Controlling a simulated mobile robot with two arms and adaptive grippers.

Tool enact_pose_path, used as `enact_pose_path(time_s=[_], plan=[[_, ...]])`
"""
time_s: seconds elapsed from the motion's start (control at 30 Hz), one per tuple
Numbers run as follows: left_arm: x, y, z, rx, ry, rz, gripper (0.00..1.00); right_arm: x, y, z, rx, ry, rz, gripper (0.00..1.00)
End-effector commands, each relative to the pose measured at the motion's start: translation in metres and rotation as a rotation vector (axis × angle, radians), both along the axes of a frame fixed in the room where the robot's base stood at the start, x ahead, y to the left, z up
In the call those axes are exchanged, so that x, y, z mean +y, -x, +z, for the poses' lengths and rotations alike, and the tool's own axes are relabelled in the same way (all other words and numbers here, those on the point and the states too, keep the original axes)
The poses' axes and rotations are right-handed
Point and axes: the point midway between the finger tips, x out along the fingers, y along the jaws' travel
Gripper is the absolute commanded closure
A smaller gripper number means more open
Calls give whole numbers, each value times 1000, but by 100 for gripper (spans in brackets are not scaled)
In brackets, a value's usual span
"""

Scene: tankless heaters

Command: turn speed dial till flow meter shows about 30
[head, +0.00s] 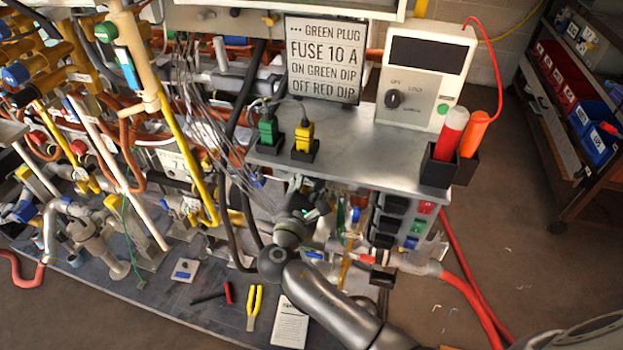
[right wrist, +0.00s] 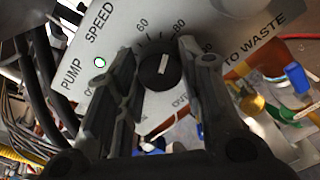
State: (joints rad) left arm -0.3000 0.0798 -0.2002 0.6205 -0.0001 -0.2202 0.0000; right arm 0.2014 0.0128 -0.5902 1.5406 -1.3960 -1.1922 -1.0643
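The speed dial (right wrist: 160,68) is a round black knob with a white mark, on a grey panel lettered PUMP SPEED in the right wrist view. Scale numbers such as 60 and 80 show above it; the lower scale is partly hidden. My right gripper (right wrist: 158,62) has one finger on each side of the dial, close to its edges; I cannot tell whether they touch it. In the head view my right gripper (head: 300,207) reaches under the grey shelf, and the dial is hidden there. I cannot make out a flow meter reading. My left gripper is not in view.
A lit green lamp (right wrist: 100,62) is left of the dial. In the head view, the grey shelf (head: 365,150) overhangs my gripper and holds a white box (head: 425,70) with a dark screen, plus green (head: 268,128) and yellow (head: 304,135) plugs. Pipes and hoses crowd the left.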

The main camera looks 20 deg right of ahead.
Motion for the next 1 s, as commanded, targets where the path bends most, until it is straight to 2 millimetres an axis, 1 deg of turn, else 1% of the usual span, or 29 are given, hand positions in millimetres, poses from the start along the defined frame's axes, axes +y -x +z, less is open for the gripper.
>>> enact_pose_path(time_s=[0.03, 0.13, 0.27, 0.4, 0.67, 0.7, 0.83, 0.87, 1.0], plan=[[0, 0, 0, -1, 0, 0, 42, 0, 0, 0, 0, 0, -1, 75], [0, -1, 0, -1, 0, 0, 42, 0, 0, 0, 0, 0, -1, 88], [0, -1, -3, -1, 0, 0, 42, 0, 0, -2, -11, -19, 0, 88], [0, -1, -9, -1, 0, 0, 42, 0, 0, -2, -57, -85, -1, 88], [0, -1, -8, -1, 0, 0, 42, 0, 0, 0, -64, -96, -1, 88], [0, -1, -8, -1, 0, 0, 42, 0, 0, 0, -64, -96, -1, 60], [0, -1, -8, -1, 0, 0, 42, 0, 0, 0, -63, -95, -1, 43], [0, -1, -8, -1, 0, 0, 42, 0, 0, 0, -63, -95, -1, 42], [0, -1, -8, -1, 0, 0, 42, 0, 0, 0, -63, -95, -1, 42]])
